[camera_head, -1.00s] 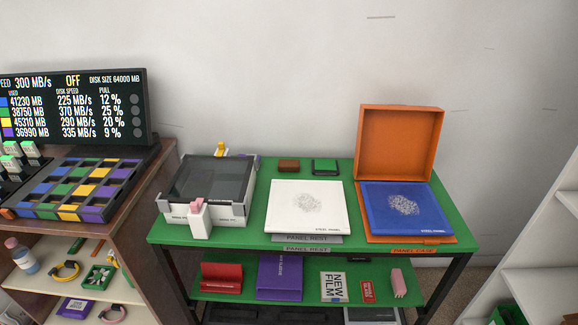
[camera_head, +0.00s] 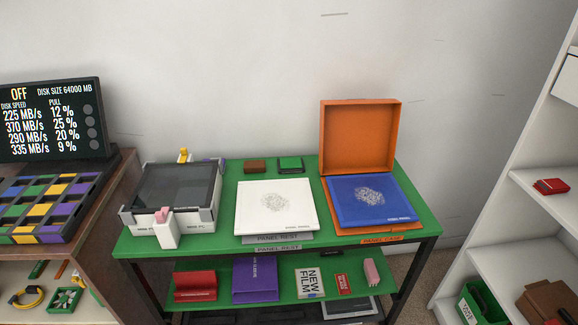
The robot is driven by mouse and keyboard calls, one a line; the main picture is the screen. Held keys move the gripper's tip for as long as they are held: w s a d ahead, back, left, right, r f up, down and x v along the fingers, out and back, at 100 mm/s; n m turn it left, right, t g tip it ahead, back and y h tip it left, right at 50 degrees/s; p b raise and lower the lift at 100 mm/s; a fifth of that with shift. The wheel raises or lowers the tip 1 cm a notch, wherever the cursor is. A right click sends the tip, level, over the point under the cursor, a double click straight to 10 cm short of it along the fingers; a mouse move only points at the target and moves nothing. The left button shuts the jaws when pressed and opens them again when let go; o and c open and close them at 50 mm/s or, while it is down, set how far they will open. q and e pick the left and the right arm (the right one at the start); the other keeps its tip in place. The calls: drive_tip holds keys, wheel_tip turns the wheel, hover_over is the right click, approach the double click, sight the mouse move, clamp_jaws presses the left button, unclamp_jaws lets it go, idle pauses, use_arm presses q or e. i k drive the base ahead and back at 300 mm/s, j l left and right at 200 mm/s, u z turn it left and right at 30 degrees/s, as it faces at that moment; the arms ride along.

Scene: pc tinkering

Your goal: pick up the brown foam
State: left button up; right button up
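A small brown block (camera_head: 255,166), which looks like the brown foam, lies flat near the back edge of the green table (camera_head: 228,184). It is behind the white panel (camera_head: 275,207) and to the left of a green block (camera_head: 290,164) with a dark edge. Nothing covers it. Neither of my grippers is in view.
A grey device (camera_head: 172,196) with a dark top stands left of the brown block. An open orange case (camera_head: 358,137) with a blue panel (camera_head: 365,201) stands to the right. A lower shelf holds boxes. White shelves (camera_head: 520,231) stand at the far right.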

sight(258, 166)
drive_tip(key=i+z, duration=0.2)
drive_tip(key=z, duration=0.2)
drive_tip(key=i+j+z, duration=0.15)
drive_tip(key=z, duration=0.2)
